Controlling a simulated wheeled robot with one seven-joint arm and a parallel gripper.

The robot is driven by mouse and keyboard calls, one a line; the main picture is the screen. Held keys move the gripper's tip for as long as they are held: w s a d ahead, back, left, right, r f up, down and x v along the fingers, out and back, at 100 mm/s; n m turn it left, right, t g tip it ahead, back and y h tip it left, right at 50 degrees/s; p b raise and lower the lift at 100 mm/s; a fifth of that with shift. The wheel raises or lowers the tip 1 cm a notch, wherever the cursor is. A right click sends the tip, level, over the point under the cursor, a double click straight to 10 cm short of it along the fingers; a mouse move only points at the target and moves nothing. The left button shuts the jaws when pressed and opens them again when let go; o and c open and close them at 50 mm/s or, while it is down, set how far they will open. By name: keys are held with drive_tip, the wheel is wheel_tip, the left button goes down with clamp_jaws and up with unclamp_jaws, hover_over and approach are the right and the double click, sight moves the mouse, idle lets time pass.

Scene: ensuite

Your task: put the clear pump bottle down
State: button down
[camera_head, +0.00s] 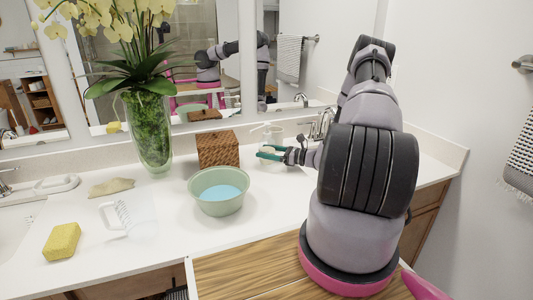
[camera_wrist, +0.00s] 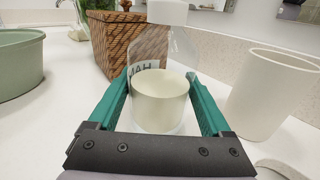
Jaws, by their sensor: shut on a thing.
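The clear pump bottle (camera_wrist: 160,98) is between the two green fingers of my gripper (camera_wrist: 160,88) in the wrist view. It looks upright, with a pale content in its lower part, some lettering on its side and a white top. In the head view the bottle (camera_head: 271,135) shows beyond my gripper (camera_head: 270,152), close over the counter (camera_head: 160,228). My gripper is shut on it. Whether its base touches the counter cannot be told.
A woven brown box (camera_head: 219,149) stands just left of the bottle. A green basin (camera_head: 219,190) with blue water is nearer. A white cup (camera_wrist: 268,92) is close on the right in the wrist view. A yellow sponge (camera_head: 62,241), brush (camera_head: 121,214) and glass vase (camera_head: 148,130) are left.

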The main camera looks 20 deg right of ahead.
drive_tip(key=shift+f, duration=0.2)
unclamp_jaws()
drive_tip(key=shift+r, duration=0.15)
drive_tip(key=v, duration=1.2)
drive_tip(key=s+a+r+n+g+h, duration=0.25)
drive_tip(key=a+r+n+g, duration=0.35)
drive_tip(key=r, duration=0.5)
drive_tip(key=s+a+r+n+g+h, duration=0.1)
drive_tip(key=s+a+r+n+g, duration=0.35)
drive_tip(key=a+r+n, duration=0.45)
drive_tip(key=s+a+r+n+t+h, duration=0.2)
drive_tip(key=s+r+n+t+h, duration=0.1)
drive_tip(key=s+r, duration=0.5)
drive_tip(key=s+a+r+n+t+h, duration=0.2)
drive_tip(key=s+r+n+t+h, duration=0.1)
drive_tip(key=s+r, duration=0.5)
drive_tip(key=shift+s+r+n+h, duration=0.45)
drive_tip(key=shift+r+h, duration=0.6)
drive_tip(key=shift+r, duration=0.5)
